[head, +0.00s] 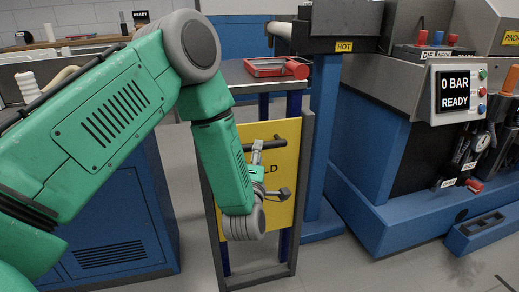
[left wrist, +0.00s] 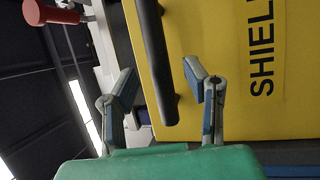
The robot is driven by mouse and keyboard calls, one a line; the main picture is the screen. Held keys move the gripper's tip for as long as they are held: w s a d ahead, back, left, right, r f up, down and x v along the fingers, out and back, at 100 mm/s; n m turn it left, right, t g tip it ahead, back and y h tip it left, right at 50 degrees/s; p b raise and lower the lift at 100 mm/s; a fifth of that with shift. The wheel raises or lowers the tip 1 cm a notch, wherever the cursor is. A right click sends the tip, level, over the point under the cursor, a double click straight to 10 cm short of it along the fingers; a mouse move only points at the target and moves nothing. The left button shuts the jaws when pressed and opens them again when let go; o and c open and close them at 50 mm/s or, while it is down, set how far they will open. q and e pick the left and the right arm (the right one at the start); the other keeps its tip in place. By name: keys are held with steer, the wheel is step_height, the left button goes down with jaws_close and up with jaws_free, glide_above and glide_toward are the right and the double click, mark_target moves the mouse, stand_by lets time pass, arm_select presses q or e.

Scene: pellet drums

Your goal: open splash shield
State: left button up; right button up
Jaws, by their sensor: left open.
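The splash shield is a yellow upright panel (head: 288,141) with black lettering, set in a grey frame with blue legs. In the left wrist view the panel (left wrist: 230,60) reads "SHIEL" sideways. Its black bar handle (left wrist: 154,62) runs between my left gripper's fingers, and it also shows in the head view (head: 272,143). My left gripper (head: 271,171) is open in front of the panel. In the left wrist view its fingers (left wrist: 160,82) stand on either side of the handle's end, apart from each other. I cannot tell whether either finger touches the bar. My right gripper is out of view.
A grey bench (head: 238,75) behind the shield holds a red tray (head: 265,68). A blue post with a "HOT" label (head: 344,46) stands to the right. Farther right is a blue machine with a "0 BAR READY" display (head: 455,92). Grey floor (head: 335,265) is open in front.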

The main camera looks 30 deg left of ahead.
arm_select(q)
steer(key=x, duration=0.3)
steer(key=shift+a+f, duration=0.15)
steer(key=shift+a, duration=0.2)
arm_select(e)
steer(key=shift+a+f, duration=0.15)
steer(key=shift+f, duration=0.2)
arm_select(q)
steer(key=shift+d, duration=0.2)
steer(key=shift+c, duration=0.5)
